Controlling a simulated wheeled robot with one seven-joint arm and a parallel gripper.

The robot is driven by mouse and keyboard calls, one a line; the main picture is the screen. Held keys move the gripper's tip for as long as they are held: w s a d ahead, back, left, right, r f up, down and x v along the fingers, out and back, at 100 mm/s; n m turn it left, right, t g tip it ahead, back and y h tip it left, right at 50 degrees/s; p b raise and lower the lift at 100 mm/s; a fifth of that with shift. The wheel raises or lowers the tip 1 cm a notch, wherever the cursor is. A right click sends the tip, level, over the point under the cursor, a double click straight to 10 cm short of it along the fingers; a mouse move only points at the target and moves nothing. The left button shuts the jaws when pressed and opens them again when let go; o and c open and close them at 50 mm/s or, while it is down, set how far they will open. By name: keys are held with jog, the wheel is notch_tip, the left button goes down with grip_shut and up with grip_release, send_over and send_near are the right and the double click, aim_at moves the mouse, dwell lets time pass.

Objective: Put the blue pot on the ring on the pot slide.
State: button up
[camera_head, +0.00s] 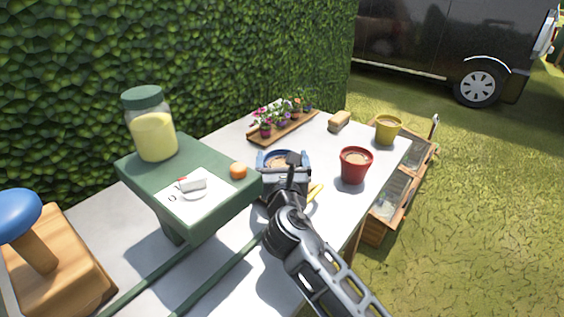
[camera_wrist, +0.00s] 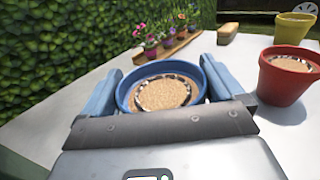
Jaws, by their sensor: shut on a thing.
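The blue pot (camera_head: 270,156), filled with brown soil, is between the fingers of my gripper (camera_head: 284,172). In the wrist view the blue pot (camera_wrist: 122,95) sits upright between the two blue fingers of my gripper (camera_wrist: 160,92), which are shut on it. Its lower part is hidden, so I cannot tell whether it touches the white table (camera_head: 330,135). Two green rails (camera_head: 215,272) run along the table from the lower left toward my gripper and may be the pot slide. I cannot make out the ring on it.
A red pot (camera_head: 355,167) and a yellow pot (camera_head: 389,130) stand right. A flower tray (camera_head: 290,131) and a tan block (camera_head: 339,121) are behind.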

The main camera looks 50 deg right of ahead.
jog(key=shift+w+d+f, duration=0.4)
jog(key=shift+d+f, duration=0.05)
jog(key=shift+f, duration=0.15)
jog(key=shift+f+b, duration=0.15)
jog(key=shift+b, duration=0.15)
jog(key=o, duration=1.2)
jog(key=shift+o, duration=0.2)
jog(key=shift+s+a, duration=0.15)
jog(key=shift+a, duration=0.05)
jog(key=v, duration=1.1)
jog(key=shift+s+a, duration=0.15)
jog(key=shift+s, duration=0.15)
